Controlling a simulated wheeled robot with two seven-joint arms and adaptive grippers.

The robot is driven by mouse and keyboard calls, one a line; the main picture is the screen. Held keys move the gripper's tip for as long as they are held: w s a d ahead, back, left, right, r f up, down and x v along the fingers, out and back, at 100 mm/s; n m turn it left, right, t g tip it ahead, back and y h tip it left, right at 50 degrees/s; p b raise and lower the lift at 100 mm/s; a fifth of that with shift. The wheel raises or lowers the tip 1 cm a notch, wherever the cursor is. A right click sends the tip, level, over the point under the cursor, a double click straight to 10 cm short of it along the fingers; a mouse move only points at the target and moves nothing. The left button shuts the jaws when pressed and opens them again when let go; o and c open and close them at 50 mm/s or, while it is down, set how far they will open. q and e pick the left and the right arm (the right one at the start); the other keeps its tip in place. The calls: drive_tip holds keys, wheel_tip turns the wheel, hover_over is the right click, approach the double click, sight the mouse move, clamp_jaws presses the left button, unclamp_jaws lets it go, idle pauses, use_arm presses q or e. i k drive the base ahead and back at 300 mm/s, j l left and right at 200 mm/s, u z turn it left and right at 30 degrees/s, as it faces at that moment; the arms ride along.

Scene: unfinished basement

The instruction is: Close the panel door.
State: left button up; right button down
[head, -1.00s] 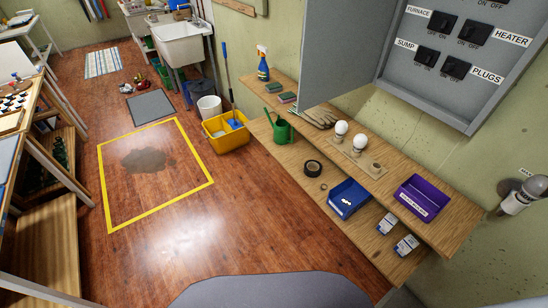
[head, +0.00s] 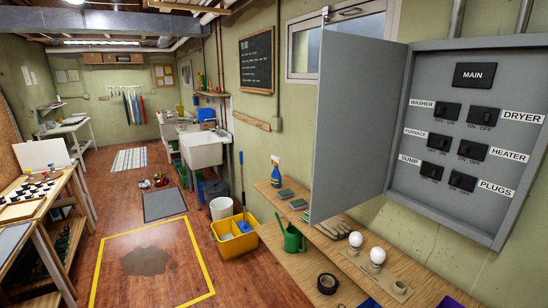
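The panel door (head: 357,118) is a flat grey sheet hinged on the left side of the grey electrical panel (head: 462,125) on the right wall. It stands wide open, swung out into the room. The panel's labelled switches are exposed: main, washer, dryer, furnace, heater, sump and plugs. Neither of my grippers is in the view.
A wooden shelf unit below the panel holds a spray bottle (head: 275,172), a green watering can (head: 293,238), light bulbs (head: 377,256) and black tape (head: 327,284). A yellow bucket (head: 235,234) stands left of it. The floor inside the yellow tape is clear except for a dark stain.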

sight(361, 80)
drive_tip(key=i+j+z, duration=0.15)
drive_tip(key=z, duration=0.15)
drive_tip(key=i+j+z, duration=0.5)
drive_tip(key=z, duration=0.15)
drive_tip(key=i+j+z, duration=0.4)
drive_tip(key=j+z, duration=0.2)
drive_tip(key=j, duration=0.15)
drive_tip(key=i+j+z, duration=0.1)
drive_tip(key=j+z, duration=0.5)
drive_tip(key=j, duration=0.2)
drive_tip(key=i+j+z, duration=0.1)
drive_tip(key=j+z, duration=0.2)
drive_tip(key=j, duration=0.15)
